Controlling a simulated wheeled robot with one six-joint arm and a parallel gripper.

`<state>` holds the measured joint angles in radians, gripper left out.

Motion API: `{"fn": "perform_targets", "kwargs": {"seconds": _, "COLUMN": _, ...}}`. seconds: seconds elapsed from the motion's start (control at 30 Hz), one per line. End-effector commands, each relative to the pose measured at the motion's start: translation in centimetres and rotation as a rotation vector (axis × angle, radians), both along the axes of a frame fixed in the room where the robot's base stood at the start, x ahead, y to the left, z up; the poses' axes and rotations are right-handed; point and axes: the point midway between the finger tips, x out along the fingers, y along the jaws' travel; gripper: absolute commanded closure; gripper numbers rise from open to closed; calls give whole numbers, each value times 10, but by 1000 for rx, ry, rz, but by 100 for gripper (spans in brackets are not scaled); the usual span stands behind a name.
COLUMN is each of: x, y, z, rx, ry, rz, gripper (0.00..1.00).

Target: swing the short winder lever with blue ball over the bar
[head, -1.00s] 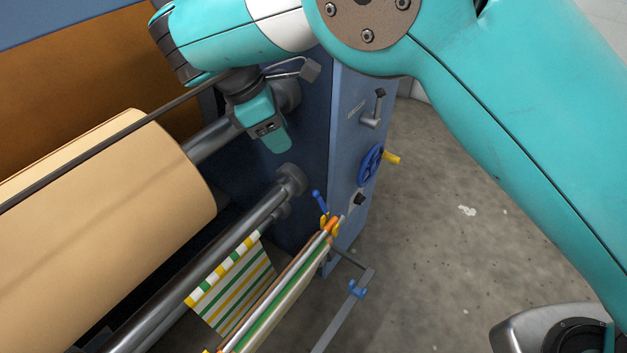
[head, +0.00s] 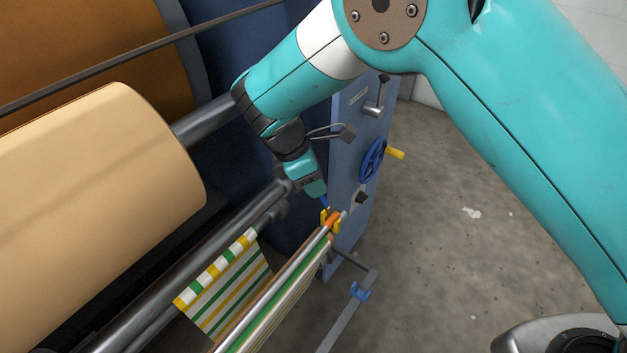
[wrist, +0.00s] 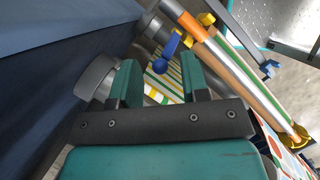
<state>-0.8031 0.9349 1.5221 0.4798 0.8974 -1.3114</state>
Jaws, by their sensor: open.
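The short winder lever is blue and sits at the machine end of the bar. In the head view only a bit of the blue lever (head: 325,203) shows below my gripper (head: 314,190); the rest is hidden. In the wrist view the blue lever (wrist: 172,47) with its rounded end lies just beyond and between my fingertips (wrist: 158,63). My gripper is open, with nothing held. I cannot tell whether a finger touches the lever.
The blue side frame (head: 350,140) carries a blue handwheel (head: 372,160) with a yellow handle and a grey lever (head: 377,100). Dark rollers (head: 225,225) and striped cloth (head: 228,285) lie left of the bar. A grey arm (head: 345,315) with a blue clamp stands at right; floor beyond is open.

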Motion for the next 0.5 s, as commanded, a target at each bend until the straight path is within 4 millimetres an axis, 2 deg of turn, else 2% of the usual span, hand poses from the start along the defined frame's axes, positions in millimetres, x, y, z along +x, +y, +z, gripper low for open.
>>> {"fn": "perform_targets", "kwargs": {"seconds": 0.3, "x": 0, "y": -1, "z": -2, "rx": 0, "ry": 0, "rz": 0, "gripper": 58}}
{"fn": "perform_targets", "kwargs": {"seconds": 0.4, "x": 0, "y": -1, "z": -2, "rx": 0, "ry": 0, "rz": 0, "gripper": 81}}
{"fn": "perform_targets", "kwargs": {"seconds": 0.5, "x": 0, "y": -1, "z": -2, "rx": 0, "ry": 0, "rz": 1, "gripper": 100}}
